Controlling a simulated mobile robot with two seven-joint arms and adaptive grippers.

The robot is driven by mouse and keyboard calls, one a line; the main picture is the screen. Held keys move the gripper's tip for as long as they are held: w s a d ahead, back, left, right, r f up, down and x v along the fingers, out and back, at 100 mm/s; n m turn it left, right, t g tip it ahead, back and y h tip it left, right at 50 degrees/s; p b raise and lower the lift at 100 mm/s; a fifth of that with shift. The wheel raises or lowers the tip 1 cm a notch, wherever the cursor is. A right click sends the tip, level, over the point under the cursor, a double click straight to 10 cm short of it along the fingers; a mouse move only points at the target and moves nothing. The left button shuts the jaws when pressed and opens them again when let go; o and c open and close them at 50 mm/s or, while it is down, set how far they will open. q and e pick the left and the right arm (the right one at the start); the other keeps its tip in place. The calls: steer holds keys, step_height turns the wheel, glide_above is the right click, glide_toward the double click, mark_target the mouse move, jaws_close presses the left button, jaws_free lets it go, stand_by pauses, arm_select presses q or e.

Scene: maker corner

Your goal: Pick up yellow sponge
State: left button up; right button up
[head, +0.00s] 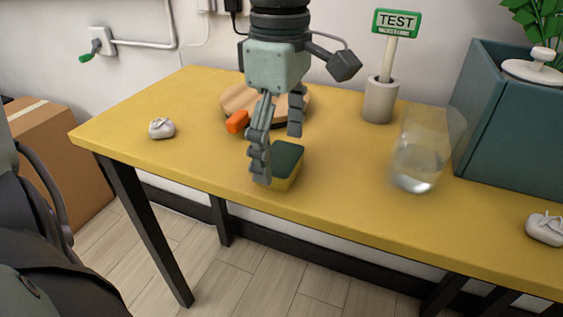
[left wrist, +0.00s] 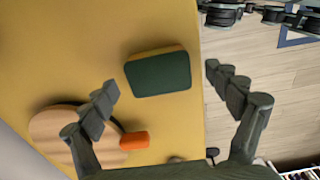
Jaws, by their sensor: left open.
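The yellow sponge (head: 287,167) with a dark green top lies on the yellow table near its front edge. It also shows in the left wrist view (left wrist: 158,73), flat, between the lines of the two fingers and a little beyond their tips. My left gripper (head: 278,152) is open and points down at the sponge. In the head view one finger overlaps the sponge's left end and the other is behind it. In the left wrist view its fingers (left wrist: 160,80) are wide apart with nothing between them; I cannot tell whether a finger touches the sponge. My right gripper is not in view.
A round wooden board (head: 236,98) and an orange piece (head: 238,121) lie behind the gripper. A glass of water (head: 418,165), a grey cup (head: 380,101) with a TEST sign and a teal box (head: 515,130) stand to the right. Small pale lumps (head: 161,128) lie at both sides.

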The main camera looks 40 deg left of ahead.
arm_select(q)
steer(key=shift+f, duration=0.85)
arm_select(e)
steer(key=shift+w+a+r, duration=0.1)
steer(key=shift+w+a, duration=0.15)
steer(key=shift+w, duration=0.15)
arm_select(q)
steer(key=shift+c, duration=0.4)
steer(key=c, duration=0.8)
steer(key=shift+o, duration=0.2)
steer(key=shift+r, duration=0.15)
step_height(320, 180, up, 4)
steer(key=shift+w+r, duration=0.15)
steer(key=s+a+r, duration=0.6)
steer(key=s, duration=0.4)
steer(key=shift+a+r, duration=0.15)
steer(key=shift+r, duration=0.05)
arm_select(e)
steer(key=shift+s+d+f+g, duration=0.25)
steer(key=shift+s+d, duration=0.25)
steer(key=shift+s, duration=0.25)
